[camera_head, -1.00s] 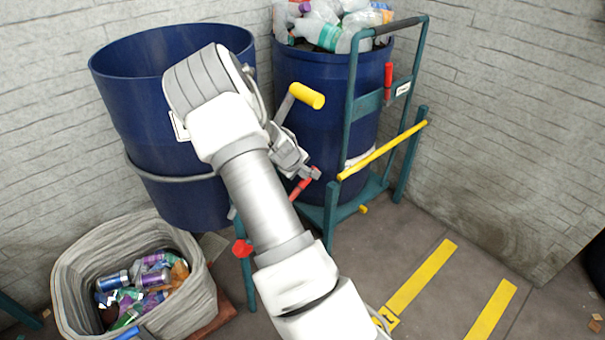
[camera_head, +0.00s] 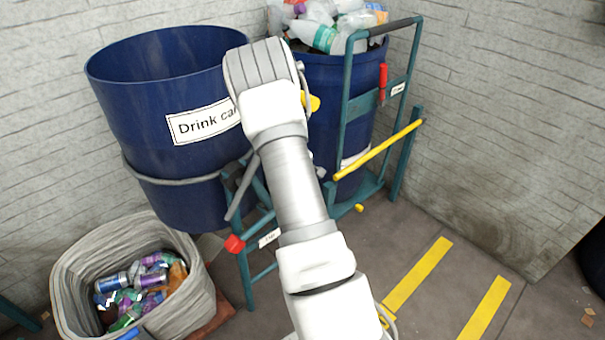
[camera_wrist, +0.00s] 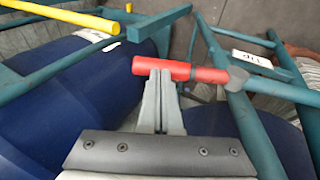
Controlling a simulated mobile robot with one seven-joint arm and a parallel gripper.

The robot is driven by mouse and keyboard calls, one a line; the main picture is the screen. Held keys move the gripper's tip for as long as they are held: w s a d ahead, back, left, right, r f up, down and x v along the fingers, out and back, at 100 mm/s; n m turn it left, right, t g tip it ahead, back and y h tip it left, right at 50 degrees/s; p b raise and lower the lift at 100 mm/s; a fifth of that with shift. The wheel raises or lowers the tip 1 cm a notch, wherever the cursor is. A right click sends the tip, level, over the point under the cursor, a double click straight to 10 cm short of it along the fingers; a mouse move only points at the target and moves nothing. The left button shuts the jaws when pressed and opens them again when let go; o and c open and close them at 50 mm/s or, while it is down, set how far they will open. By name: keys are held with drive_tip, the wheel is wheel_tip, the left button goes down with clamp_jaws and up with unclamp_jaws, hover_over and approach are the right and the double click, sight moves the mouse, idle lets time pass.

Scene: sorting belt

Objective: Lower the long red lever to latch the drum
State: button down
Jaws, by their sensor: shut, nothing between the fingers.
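In the wrist view, the long red lever (camera_wrist: 180,70) lies crosswise just beyond my fingertips, with a grey hub (camera_wrist: 237,78) at its right end. My gripper (camera_wrist: 161,76) is shut and empty, its fingertips close against the lever; I cannot tell if they touch. In the head view, my arm hides the gripper and the red lever. The blue drum (camera_head: 150,115) with a "Drink ca…" label sits in a teal frame (camera_head: 246,280) with a grey ring around it. A red knob (camera_head: 234,244) is on that frame.
A second blue drum (camera_head: 343,110), full of bottles, stands on a teal trolley (camera_head: 348,90) with a yellow bar (camera_head: 378,150) and a smaller red handle (camera_head: 382,82). A fabric bin (camera_head: 70,270) of cans is at the lower left. Floor with yellow stripes (camera_head: 418,273) is clear at right.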

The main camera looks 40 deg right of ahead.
drive_tip(key=d+f+b, duration=0.1)
drive_tip(key=d+f, duration=0.1)
drive_tip(key=f, duration=0.1)
drive_tip(key=shift+f+b, duration=0.1)
drive_tip(key=shift+b, duration=0.25)
drive_tip(key=shift+s+b+x, duration=0.15)
drive_tip(key=shift+b+x, duration=0.2)
drive_tip(key=shift+x, duration=0.25)
drive_tip(key=shift+s+b+x, duration=0.15)
drive_tip(key=shift+b+x, duration=0.15)
drive_tip(key=shift+x, duration=0.35)
drive_tip(key=shift+f, duration=0.45)
drive_tip(key=p+v, duration=0.4)
drive_tip(key=v, duration=1.4)
drive_tip(key=shift+w+p, duration=0.15)
drive_tip(key=shift+p, duration=0.15)
